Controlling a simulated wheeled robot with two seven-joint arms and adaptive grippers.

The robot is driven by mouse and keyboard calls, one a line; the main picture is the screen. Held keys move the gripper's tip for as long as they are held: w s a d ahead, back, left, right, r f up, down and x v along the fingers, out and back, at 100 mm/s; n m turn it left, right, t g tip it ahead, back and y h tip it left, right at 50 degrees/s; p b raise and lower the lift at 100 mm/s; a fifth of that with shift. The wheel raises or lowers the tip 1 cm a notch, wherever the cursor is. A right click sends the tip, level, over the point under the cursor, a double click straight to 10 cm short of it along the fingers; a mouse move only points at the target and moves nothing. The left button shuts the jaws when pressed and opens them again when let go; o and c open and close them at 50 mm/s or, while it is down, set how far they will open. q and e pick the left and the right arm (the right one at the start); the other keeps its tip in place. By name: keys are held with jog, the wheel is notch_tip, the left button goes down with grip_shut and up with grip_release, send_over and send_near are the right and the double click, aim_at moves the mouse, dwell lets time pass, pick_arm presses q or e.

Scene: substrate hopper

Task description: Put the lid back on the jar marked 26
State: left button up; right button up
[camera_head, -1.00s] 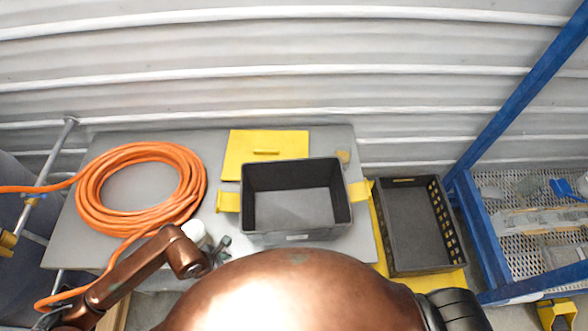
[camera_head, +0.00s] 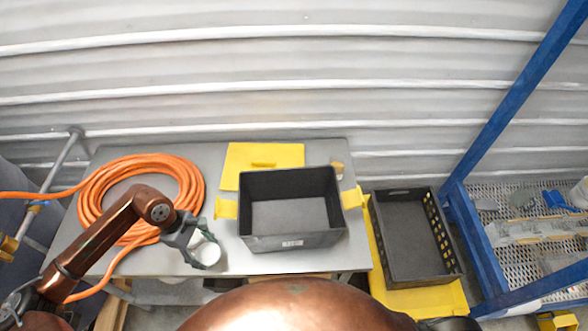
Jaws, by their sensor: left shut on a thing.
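My left gripper (camera_head: 204,256) is over the front left part of the grey table and is shut on a small white round object (camera_head: 208,253). More white shows behind the fingers. I cannot tell whether the held piece is the jar or its lid, as the fingers cover part of it. No number 26 can be read. My right gripper is not in view.
An orange hose coil (camera_head: 92,210) lies left on the grey table (camera_head: 215,165). A dark grey bin (camera_head: 290,242) with yellow handles stands at the middle right. A yellow panel (camera_head: 240,155) lies behind it. A black crate (camera_head: 400,284) and a blue frame (camera_head: 480,230) are to the right.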

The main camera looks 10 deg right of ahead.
pick_arm(q)
jog(key=w+a+r+m+g+y+b, duration=0.1)
jog(key=w+r+m+y+b, duration=0.1)
jog(key=w+r+m+b, duration=0.6)
notch_tip(320, 180, up, 4)
jog(key=shift+w+r+m+g+b, duration=0.1)
jog(key=shift+w+m+g+b, duration=0.2)
jog(key=shift+m+b, duration=0.75)
